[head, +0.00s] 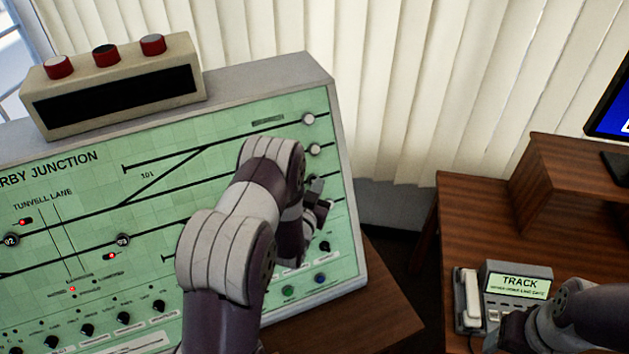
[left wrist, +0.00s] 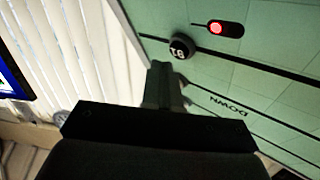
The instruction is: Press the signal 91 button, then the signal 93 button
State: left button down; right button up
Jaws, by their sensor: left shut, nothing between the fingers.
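The green signal panel (head: 215,160) leans back on a wooden desk. A round dark button marked 93 (head: 123,240) sits on its track lines, left of my left arm. In the left wrist view, a round dark button that seems to read 91, upside down (left wrist: 182,47), stands beside a lit red lamp (left wrist: 227,29); in the head view I cannot make it out, and my arm covers that part. My left gripper (head: 318,205) is shut and empty before the panel's right side. Its fingertips (left wrist: 162,80) appear just short of the 91 button, apparently apart from it.
Another round button, marked 92 (head: 11,240), is at the panel's left. Knobs (head: 87,330) line its lower edge. At right, a telephone (head: 505,290) sits on a desk near my right arm.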

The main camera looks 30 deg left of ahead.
pick_arm(q)
jog(key=shift+f, duration=0.1)
dwell(0.4)
jog(key=shift+w+a+f+b, duration=0.1)
jog(key=shift+w+a+b, duration=0.2)
jog(key=shift+b, duration=0.15)
jog(key=shift+w+a+f+b, duration=0.2)
jog(key=shift+a+b, duration=0.1)
jog(key=shift+b, duration=0.15)
dwell(0.5)
dwell(0.3)
jog(key=shift+s+d+r+p, duration=0.4)
jog(key=shift+s+d, duration=0.15)
jog(key=shift+d, duration=0.05)
jog(key=s+d+r+p, duration=0.2)
jog(key=d, duration=0.1)
jog(key=shift+s+d+r, duration=0.15)
jog(key=shift+s+d, duration=0.05)
jog(key=shift+s, duration=0.2)
